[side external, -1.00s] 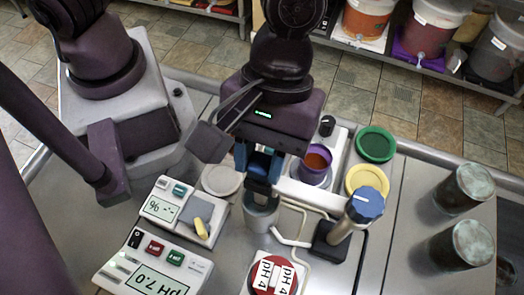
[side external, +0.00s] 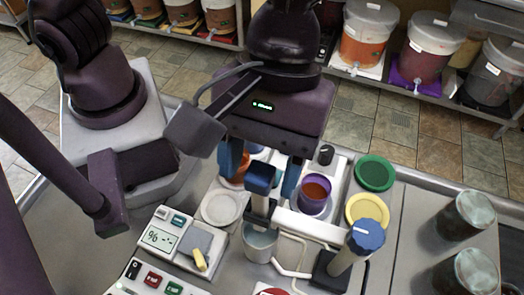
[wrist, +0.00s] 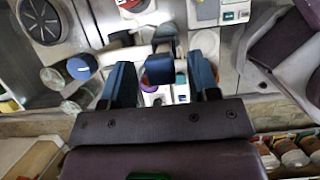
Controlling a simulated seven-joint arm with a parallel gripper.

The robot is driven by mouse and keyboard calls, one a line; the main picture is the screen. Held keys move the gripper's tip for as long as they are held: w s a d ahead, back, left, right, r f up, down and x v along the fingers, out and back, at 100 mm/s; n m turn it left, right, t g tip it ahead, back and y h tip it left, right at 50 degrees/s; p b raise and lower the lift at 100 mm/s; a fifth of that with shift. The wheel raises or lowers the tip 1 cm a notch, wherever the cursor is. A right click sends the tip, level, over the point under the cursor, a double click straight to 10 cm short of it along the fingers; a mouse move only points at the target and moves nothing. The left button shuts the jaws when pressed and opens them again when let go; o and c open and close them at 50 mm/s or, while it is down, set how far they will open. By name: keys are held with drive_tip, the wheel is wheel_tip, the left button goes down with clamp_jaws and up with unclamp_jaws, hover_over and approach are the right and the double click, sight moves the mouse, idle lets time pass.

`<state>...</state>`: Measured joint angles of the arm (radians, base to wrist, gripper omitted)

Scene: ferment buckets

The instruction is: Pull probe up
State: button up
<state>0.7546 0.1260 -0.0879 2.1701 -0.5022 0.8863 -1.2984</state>
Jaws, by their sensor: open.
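A white holder arm (side external: 308,226) runs beside the stem to the post with a blue knob (side external: 366,236). My gripper (side external: 262,175) is open, one blue finger on each side of the head with gaps visible. In the wrist view my gripper (wrist: 160,85) also straddles the blue head (wrist: 159,69), touching neither side as far as I see.
A % meter (side external: 161,238) stands left of the cup. Two jars (side external: 462,218) stand at far right. Pale cables lie beside the cup. Bare table lies before the jars.

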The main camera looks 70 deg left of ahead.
drive_tip(key=v, duration=1.3)
idle(1.1)
